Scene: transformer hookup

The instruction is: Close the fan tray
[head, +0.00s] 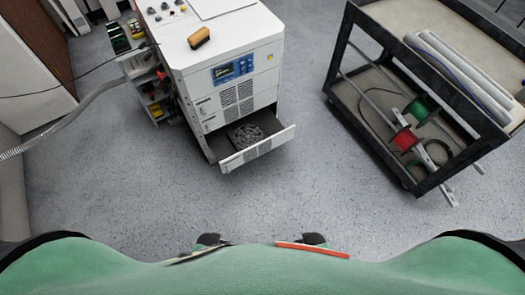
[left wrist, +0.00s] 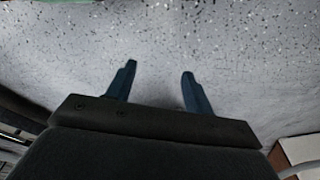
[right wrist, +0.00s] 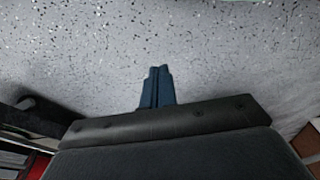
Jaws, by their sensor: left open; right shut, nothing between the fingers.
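The fan tray (head: 258,149) is pulled out from the bottom front of the white cabinet (head: 228,60). A round, dark fan (head: 246,134) with a guard shows inside the open tray. My left gripper (left wrist: 158,80) is open and empty over bare floor in the left wrist view. My right gripper (right wrist: 158,72) is shut with nothing in it, also over bare floor. In the head view only dark parts of my arms show at the bottom edge, well short of the tray; the fingertips cannot be made out there.
A dark-framed cart (head: 430,187) with pipes and red and green cable spools stands at the right. A yellow-brown tool (head: 199,38) lies on the cabinet top. A grey corrugated hose (head: 60,121) runs at the left. The floor (head: 190,205) before the tray is clear.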

